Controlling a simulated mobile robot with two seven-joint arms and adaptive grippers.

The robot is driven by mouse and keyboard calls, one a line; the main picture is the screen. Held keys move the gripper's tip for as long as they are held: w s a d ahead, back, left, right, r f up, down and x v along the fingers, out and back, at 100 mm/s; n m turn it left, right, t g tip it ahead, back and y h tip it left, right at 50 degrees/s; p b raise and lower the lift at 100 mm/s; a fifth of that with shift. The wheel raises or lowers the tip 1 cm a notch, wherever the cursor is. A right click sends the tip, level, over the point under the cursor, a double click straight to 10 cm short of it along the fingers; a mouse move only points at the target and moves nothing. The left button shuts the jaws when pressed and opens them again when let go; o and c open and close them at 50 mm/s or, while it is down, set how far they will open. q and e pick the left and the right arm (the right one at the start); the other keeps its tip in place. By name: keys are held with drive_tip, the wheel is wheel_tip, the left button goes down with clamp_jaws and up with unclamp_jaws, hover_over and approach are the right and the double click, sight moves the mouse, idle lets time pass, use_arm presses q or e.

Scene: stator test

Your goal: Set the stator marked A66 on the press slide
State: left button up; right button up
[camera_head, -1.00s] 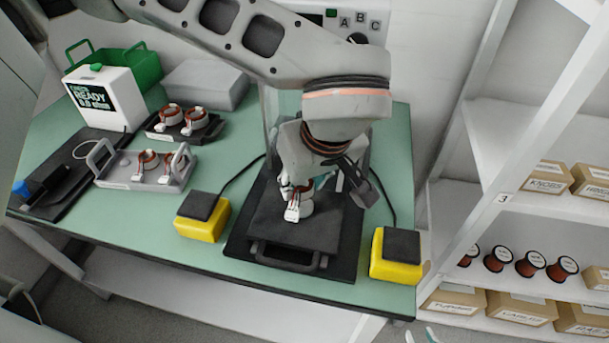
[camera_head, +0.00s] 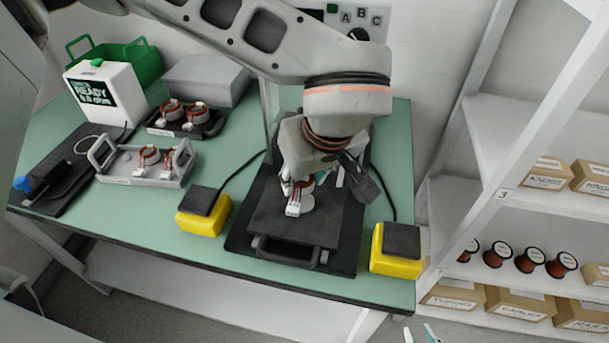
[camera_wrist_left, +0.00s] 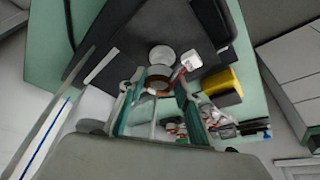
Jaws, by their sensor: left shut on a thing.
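My left gripper (camera_head: 318,188) is low over the press slide (camera_head: 265,225), a dark plate with a front handle. It is shut on a stator (camera_head: 303,186) with copper-coloured winding and a white tag (camera_head: 293,209); the tag's mark is too small to read. In the left wrist view the stator (camera_wrist_left: 158,84) sits between the teal fingertips, beside the slide's pale round seat (camera_wrist_left: 162,57). The seat (camera_head: 307,204) shows partly in the head view. Whether the stator touches the slide is unclear. My right gripper (camera_head: 420,334) shows only fingertips at the bottom edge, spread apart.
Yellow boxes with dark tops stand left (camera_head: 203,212) and right (camera_head: 396,250) of the slide. A grey tray (camera_head: 140,175) and a dark tray (camera_head: 190,130) hold more stators. A white meter (camera_head: 100,95) reads READY. Shelves with spools and cartons stand at right.

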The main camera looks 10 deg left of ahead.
use_arm(q)
drive_tip(key=shift+f, duration=0.25)
drive_tip(key=shift+f, duration=0.35)
drive_tip(key=shift+f+b, duration=0.4)
drive_tip(key=shift+f, duration=0.25)
idle(0.3)
drive_tip(key=o, duration=1.3)
drive_tip(key=shift+c, duration=0.2)
drive_tip(key=v, duration=1.2)
